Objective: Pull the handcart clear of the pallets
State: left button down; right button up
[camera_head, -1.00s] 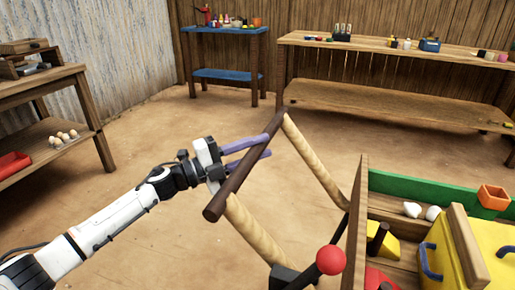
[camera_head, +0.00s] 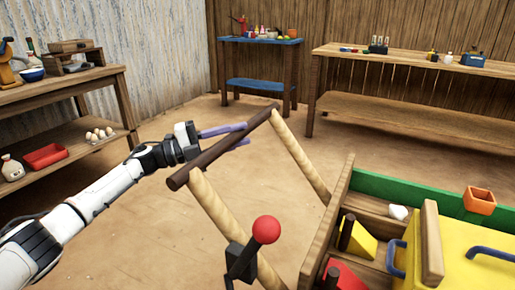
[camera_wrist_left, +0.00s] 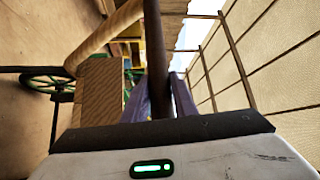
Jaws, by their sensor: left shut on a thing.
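The handcart shows at the lower right of the head view, with a wooden side wall (camera_head: 328,222) and two pale shafts joined by a dark brown crossbar handle (camera_head: 222,148). My left gripper (camera_head: 225,137) is shut on the crossbar, its purple fingers on either side of the bar. In the left wrist view the dark bar (camera_wrist_left: 157,60) runs between the purple fingers (camera_wrist_left: 160,100), and a green spoked wheel (camera_wrist_left: 48,80) shows at the left. The pallets cannot be made out in these frames. My right gripper is not in view.
The cart carries a yellow box (camera_head: 455,255), an orange pot (camera_head: 480,200) and a lever with a red knob (camera_head: 266,229) at its front. A wooden shelf table (camera_head: 100,80) stands left, a blue table (camera_head: 262,86) and a long bench (camera_head: 400,110) at the back. The floor between is clear.

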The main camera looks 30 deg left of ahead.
pick_arm(q)
jog(key=shift+w+a+b, duration=0.1)
jog(key=shift+a+b, duration=0.45)
jog(key=shift+a, duration=1.3)
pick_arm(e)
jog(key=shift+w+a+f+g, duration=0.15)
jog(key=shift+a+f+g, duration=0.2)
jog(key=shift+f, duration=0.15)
pick_arm(q)
jog(key=shift+r, duration=0.1)
jog(key=c, duration=1.5)
grip_release()
jog(key=shift+a, duration=0.1)
jog(key=shift+o, duration=0.2)
jog(key=p+v, duration=0.1)
jog(key=v, duration=0.9)
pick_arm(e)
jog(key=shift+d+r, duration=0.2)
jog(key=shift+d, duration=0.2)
